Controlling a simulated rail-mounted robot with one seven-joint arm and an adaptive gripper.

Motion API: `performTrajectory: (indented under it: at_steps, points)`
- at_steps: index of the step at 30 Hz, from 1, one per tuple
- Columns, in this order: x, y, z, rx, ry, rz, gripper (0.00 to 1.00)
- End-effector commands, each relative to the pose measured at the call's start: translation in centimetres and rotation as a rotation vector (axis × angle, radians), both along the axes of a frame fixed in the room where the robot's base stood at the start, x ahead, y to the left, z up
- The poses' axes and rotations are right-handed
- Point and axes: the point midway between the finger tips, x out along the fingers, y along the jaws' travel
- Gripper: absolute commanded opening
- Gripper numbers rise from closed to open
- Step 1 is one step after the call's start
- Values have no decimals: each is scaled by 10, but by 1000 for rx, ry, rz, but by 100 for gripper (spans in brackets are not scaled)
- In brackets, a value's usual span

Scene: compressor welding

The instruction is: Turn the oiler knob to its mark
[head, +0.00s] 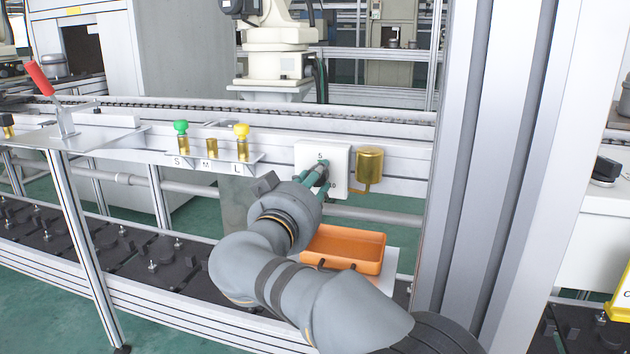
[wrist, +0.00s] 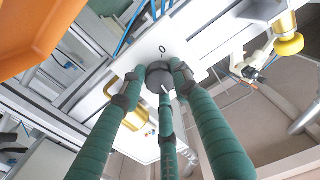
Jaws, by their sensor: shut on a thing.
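The oiler panel (head: 342,160) is a white plate on the rail, with a "5" at its top and another mark near its lower right. A gold cup (head: 369,165) stands at its right side. My gripper (head: 321,174) reaches the panel with green fingers and hides the knob in the head view. In the wrist view, the dark round knob (wrist: 160,76) sits between the fingertips of my gripper (wrist: 157,88), which is shut on it. A thin white line shows by the knob. A "0" with a tick is printed on the panel (wrist: 172,48) beside it.
An orange bin (head: 345,246) sits below the panel, close to my arm. Left of the panel, a shelf (head: 205,156) marked S, M, L holds gold parts, one green-topped and one yellow-topped. A red-handled lever (head: 40,80) is at far left. A thick metal post stands right.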

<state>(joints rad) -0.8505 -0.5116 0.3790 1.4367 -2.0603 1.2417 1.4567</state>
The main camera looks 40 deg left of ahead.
Motion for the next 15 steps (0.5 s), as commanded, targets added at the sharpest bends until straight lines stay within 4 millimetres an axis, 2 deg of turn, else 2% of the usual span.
performTrajectory:
  at_steps: [1,5,15]
  points:
    - [-1,0,-7,-18,6,-3,4]
    - [-1,0,-8,-81,-16,-3,4]
    - [0,-1,-8,-367,-111,-3,4]
